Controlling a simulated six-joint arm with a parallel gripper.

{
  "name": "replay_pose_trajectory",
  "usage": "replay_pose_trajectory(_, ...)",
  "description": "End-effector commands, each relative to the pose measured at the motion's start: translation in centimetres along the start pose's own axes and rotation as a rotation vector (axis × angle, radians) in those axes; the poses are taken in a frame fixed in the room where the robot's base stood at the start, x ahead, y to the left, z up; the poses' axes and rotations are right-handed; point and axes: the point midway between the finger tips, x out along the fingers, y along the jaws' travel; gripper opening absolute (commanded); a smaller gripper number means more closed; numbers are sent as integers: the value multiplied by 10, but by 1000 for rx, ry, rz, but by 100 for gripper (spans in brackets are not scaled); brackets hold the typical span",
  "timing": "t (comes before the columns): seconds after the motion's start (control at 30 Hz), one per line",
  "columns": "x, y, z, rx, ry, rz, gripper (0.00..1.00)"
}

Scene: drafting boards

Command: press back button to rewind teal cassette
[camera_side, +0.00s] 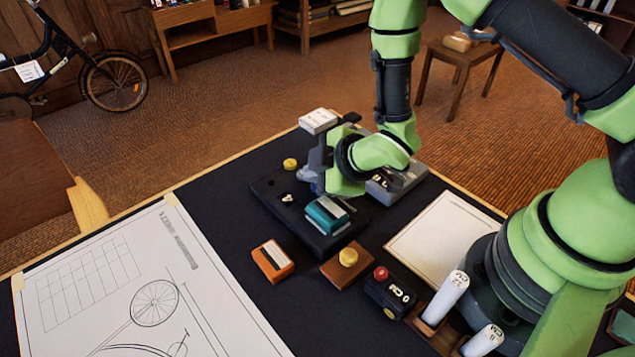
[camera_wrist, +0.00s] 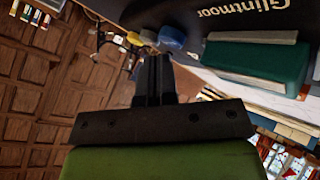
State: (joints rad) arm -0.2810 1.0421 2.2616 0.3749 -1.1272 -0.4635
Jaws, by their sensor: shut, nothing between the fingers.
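The teal cassette (camera_side: 327,214) sits on a dark player (camera_side: 263,187) in the side view. It also shows large at the right of the wrist view (camera_wrist: 265,65), beside the lettering "Glintmoor" on the dark player panel (camera_wrist: 225,14). My gripper (camera_wrist: 153,60) is shut and empty, with its tips close to a row of small buttons. A blue button (camera_wrist: 172,38) lies just right of the tips and a yellowish one (camera_wrist: 147,37) just beyond them. I cannot tell whether the tips touch a button. In the side view my gripper (camera_side: 308,181) is over the player, behind the cassette.
An orange cassette (camera_side: 273,260), a wooden block with a yellow knob (camera_side: 347,257) and a dark box with a red button (camera_side: 381,273) stand in front. A grey device (camera_side: 398,181) is right of my gripper. A drawing sheet (camera_side: 150,290) covers the left.

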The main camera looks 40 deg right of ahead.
Motion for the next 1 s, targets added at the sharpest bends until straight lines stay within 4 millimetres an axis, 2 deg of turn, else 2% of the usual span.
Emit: replay_pose_trajectory(1.0, 5, -4, 4, 0, 0, 0, 0)
